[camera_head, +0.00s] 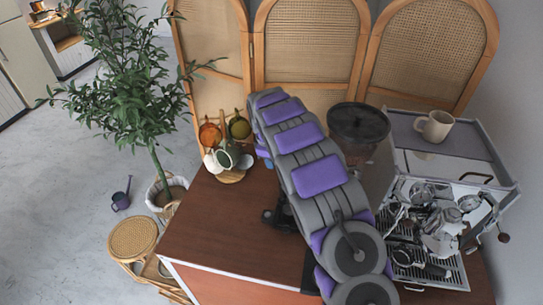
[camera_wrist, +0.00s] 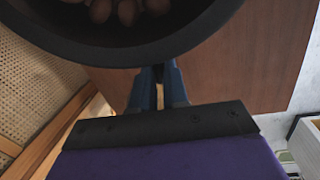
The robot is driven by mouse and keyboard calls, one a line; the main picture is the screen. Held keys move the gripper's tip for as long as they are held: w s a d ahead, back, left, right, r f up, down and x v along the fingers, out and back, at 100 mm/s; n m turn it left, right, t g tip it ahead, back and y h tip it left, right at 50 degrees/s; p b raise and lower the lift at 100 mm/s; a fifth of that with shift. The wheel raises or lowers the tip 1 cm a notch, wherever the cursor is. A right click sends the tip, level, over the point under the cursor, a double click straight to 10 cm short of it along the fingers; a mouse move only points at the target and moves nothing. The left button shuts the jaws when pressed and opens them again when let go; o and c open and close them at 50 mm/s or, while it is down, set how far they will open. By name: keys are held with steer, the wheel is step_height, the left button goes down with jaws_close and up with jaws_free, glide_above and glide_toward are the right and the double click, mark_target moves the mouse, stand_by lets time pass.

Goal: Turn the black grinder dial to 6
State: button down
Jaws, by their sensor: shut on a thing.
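My gripper (camera_wrist: 159,72) shows in the wrist view, its two blue fingers reaching away below the rim of the grinder's hopper. They are closed on a small dark part, the black grinder dial, which is mostly hidden between the fingertips and under the hopper. No number or mark on the dial can be read. The grinder's round black hopper (camera_head: 358,122) stands right of my arm in the head view. Its rim (camera_wrist: 150,52), with brown beans inside, fills the top of the wrist view. My arm hides most of the grinder body and my gripper in the head view.
The brown cart top (camera_head: 215,215) is clear at left. Several cups hang on a stand (camera_head: 232,176) at its back left. The espresso machine (camera_head: 475,160) stands at right, bearing a beige mug (camera_head: 435,126) and metal tools. A rattan screen (camera_head: 310,45) stands close behind.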

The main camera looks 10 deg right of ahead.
steer(key=shift+s+a+f+n+h+p, duration=0.2)
steer(key=shift+s+n+p, duration=0.45)
steer(key=shift+s+n, duration=0.5)
steer(key=shift+s+a+f+n+h+p, duration=0.15)
steer(key=shift+s+n+p, duration=0.6)
steer(key=shift+n, duration=0.75)
steer(key=shift+s+a+f+n+h+p, duration=0.1)
steer(key=shift+s+f+n+h+p, duration=0.1)
steer(key=shift+s+n+p, duration=0.7)
steer(key=shift+n+t+b, duration=0.3)
steer(key=shift+n, duration=0.15)
steer(key=c, duration=1.1)
jaws_free()
steer(key=shift+d, duration=0.3)
steer(key=shift+a, duration=0.1)
steer(key=b+v, duration=0.1)
steer(key=v, duration=1.6)
steer(key=shift+w+r, duration=0.1)
steer(key=shift+r, duration=0.1)
steer(key=shift+d, duration=0.25)
